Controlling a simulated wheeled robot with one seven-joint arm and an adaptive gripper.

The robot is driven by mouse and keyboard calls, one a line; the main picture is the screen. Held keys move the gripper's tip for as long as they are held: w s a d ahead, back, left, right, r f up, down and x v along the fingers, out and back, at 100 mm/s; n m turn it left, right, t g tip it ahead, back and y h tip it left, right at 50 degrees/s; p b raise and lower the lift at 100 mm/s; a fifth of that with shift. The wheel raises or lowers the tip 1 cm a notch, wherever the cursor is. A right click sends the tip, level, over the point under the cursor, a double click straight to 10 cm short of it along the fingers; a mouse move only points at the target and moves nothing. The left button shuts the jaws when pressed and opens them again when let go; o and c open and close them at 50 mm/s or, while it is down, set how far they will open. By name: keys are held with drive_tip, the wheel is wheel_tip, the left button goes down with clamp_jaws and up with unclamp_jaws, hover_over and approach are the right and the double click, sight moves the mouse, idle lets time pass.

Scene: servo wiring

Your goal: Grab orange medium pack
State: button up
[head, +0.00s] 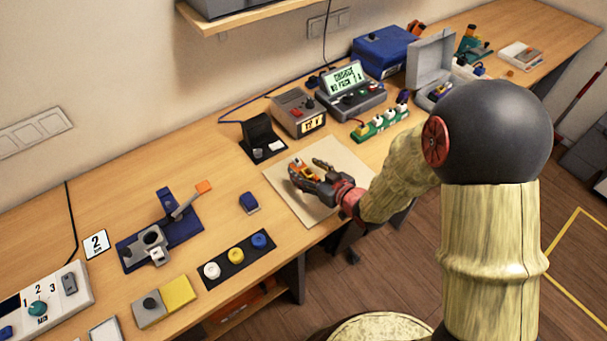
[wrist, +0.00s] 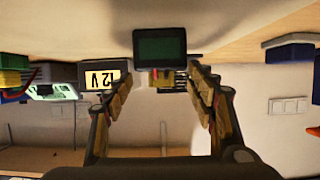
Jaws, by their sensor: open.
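My gripper (head: 312,174) is open and low over the beige mat (head: 330,152) on the workbench. An orange piece with a pale part, which looks like the orange pack (head: 297,170), shows at its fingers in the head view; the fingers hide part of it. The wrist view is upside down. There the two fingers (wrist: 158,95) stand wide apart, with a dark box with a green face (wrist: 160,47) and red and yellow bits ahead between them. I cannot tell whether that box is the pack, or whether either finger touches it.
A black stand (head: 259,131) and a grey 12 V unit (head: 298,111) stand behind the mat. A green strip (head: 379,124) lies to the right. A blue block (head: 249,202) and a button panel (head: 237,261) lie to the left. The mat's right part is clear.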

sight(299, 166)
drive_tip(key=b+x, duration=0.1)
drive_tip(key=x, duration=0.4)
drive_tip(key=shift+w+a+b, duration=0.25)
drive_tip(key=shift+a+b, duration=0.05)
drive_tip(key=shift+b, duration=0.05)
drive_tip(key=c, duration=0.3)
drive_tip(key=c, duration=1.1)
clamp_jaws()
